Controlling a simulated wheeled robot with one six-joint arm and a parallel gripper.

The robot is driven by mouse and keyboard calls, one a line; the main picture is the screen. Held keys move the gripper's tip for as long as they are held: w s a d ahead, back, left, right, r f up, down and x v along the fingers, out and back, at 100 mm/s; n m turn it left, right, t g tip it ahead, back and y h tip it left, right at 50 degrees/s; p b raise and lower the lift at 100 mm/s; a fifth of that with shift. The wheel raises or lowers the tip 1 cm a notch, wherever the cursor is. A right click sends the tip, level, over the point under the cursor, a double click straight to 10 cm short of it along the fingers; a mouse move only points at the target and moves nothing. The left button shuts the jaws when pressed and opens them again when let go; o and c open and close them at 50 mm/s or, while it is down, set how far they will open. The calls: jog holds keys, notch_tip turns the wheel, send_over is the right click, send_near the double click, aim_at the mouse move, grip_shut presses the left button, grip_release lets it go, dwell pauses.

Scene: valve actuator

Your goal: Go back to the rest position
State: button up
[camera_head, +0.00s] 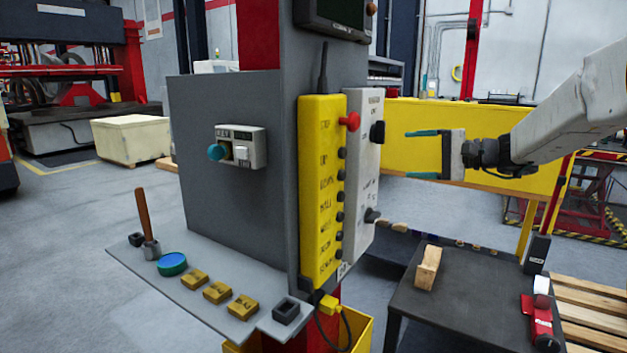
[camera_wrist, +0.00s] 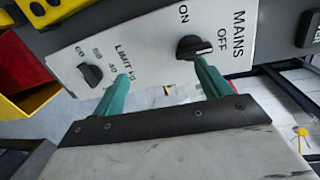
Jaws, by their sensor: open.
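My gripper (camera_head: 422,154) is open and empty, with two green fingers pointing left towards the white switch panel (camera_head: 366,160). In the wrist view the fingers (camera_wrist: 160,80) reach towards the same panel. One fingertip shows close to the black MAINS knob (camera_wrist: 194,47), and I cannot tell from that view whether it touches. In the head view a gap shows between the fingertips and the panel. A second black knob (camera_wrist: 91,75) sits lower on the panel, by the LIMIT label. My arm (camera_head: 570,115) extends in from the right.
A yellow button box (camera_head: 321,190) with a red knob stands beside the panel. A grey shelf (camera_head: 215,290) holds a hammer, a blue disc and yellow blocks. A dark table (camera_head: 450,310) with a wooden block (camera_head: 428,267) stands below my arm. A yellow barrier (camera_head: 420,120) is behind.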

jog(key=s+a+f+n+g+h, duration=0.1)
jog(key=s+a+f+g+h, duration=0.25)
jog(key=s, duration=0.55)
jog(key=s+a+f+n+g+h, duration=0.1)
jog(key=s+a+f+g, duration=0.1)
jog(key=s+f+g, duration=0.5)
jog(key=s+d+f+n+t+h, duration=0.1)
jog(key=s+h, duration=0.3)
jog(key=s, duration=1)
jog(key=s+d+f+n+t+h, duration=0.1)
jog(key=s+n+h, duration=0.3)
jog(key=s, duration=0.9)
jog(key=shift+s+d+f+n+t+h, duration=0.35)
jog(key=shift+f+t+h, duration=0.1)
jog(key=shift+h, duration=0.2)
jog(key=shift+c, duration=0.3)
